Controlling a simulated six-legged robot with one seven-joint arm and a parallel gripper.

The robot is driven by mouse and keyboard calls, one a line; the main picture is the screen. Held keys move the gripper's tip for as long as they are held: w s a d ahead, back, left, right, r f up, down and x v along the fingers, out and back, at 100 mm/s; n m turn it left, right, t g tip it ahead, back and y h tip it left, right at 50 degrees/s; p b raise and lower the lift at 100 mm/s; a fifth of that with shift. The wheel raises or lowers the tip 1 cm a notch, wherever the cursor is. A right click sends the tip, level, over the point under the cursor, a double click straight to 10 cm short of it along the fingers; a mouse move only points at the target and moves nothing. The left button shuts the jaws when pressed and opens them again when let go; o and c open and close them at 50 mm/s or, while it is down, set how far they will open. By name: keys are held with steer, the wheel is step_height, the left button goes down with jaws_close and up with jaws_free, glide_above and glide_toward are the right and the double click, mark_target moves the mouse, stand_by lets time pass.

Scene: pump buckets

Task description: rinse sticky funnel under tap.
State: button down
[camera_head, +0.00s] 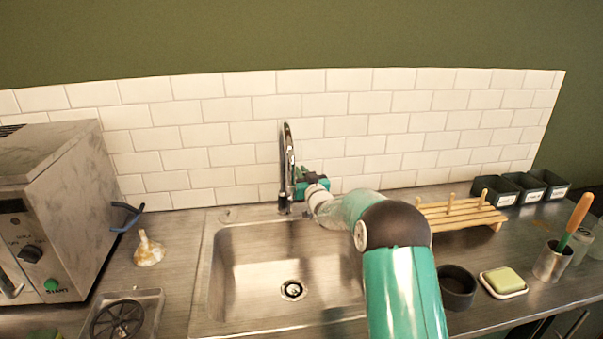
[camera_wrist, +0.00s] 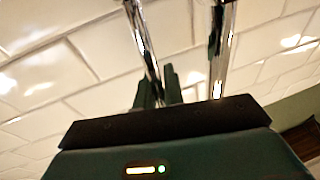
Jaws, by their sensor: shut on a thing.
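The funnel (camera_head: 149,250) is off-white with yellow-brown stains. It stands on the counter left of the sink, spout up, well apart from my gripper. The chrome tap (camera_head: 286,165) rises behind the sink (camera_head: 235,284), and no water stream shows. My gripper (camera_head: 300,184) is at the tap's right side. In the wrist view my gripper's dark fingers (camera_wrist: 159,88) are close together around a slim chrome part of the tap (camera_wrist: 142,38). A second chrome bar (camera_wrist: 222,45) stands to its right. I cannot tell whether the held part is the lever or the spout.
A tray with a black wheel (camera_head: 118,317) is in front. Right of the sink are a wooden peg rack (camera_head: 460,217), black bins (camera_head: 523,183), a dark bowl (camera_head: 458,283) and soap (camera_head: 503,279).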

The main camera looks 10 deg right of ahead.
steer(key=c, duration=1.5)
jaws_free()
steer(key=v, duration=1.3)
steer(key=shift+s, duration=0.35)
steer(key=shift+d, duration=0.1)
